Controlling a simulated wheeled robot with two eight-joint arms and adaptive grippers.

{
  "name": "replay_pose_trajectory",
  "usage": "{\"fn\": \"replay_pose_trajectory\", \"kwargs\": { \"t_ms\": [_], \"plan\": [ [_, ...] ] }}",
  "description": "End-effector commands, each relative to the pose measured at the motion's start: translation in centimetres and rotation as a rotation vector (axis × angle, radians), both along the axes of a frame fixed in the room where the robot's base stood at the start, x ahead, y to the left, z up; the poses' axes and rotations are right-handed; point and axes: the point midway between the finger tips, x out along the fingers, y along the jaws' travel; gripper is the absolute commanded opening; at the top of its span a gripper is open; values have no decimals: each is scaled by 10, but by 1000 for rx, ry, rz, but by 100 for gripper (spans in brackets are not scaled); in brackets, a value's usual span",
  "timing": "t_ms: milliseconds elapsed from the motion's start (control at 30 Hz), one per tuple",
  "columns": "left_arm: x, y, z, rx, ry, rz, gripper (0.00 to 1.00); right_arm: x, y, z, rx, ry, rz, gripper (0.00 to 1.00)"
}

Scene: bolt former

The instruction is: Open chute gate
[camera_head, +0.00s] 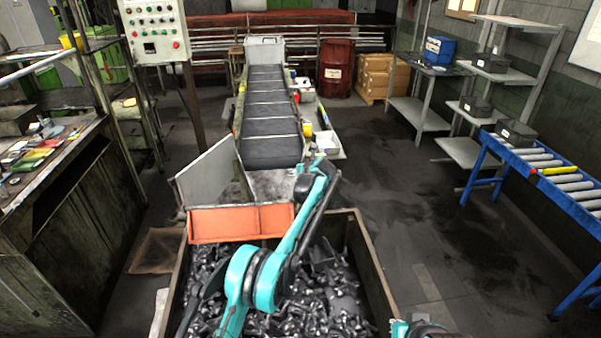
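An orange panel (240,222), which looks like the chute gate, stands across the lower end of the grey metal chute (215,172), just above the bin's far edge. My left arm reaches up over the bin from the bottom of the view. Its end, with the dark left gripper (302,186), is by the chute's right side, above and right of the panel. The fingers are too small and partly hidden to tell open from shut. I see no clear contact with the panel. My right arm shows only as a teal piece at the bottom edge; its gripper is not visible.
A bin (372,262) full of dark bolts stands below the chute. A dark conveyor (270,115) rises behind it. A control panel (155,30) stands at the upper left, a workbench (75,190) at left, and a blue roller table (540,165) at right. Floor right of the bin is clear.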

Motion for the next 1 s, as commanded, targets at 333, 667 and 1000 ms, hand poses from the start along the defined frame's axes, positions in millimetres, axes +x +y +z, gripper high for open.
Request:
{"fn": "replay_pose_trajectory", "kwargs": {
  "t_ms": [333,667,1000],
  "plan": [
    [-12,-6,9,-1,0,-1,44,0,0,0,0,0,0,0],
    [-62,-27,47,0,1,-1,44,0,0,0,0,0,0,0],
    [-90,-37,68,-1,0,1,44,0,0,0,0,0,0,0]
  ]
}}
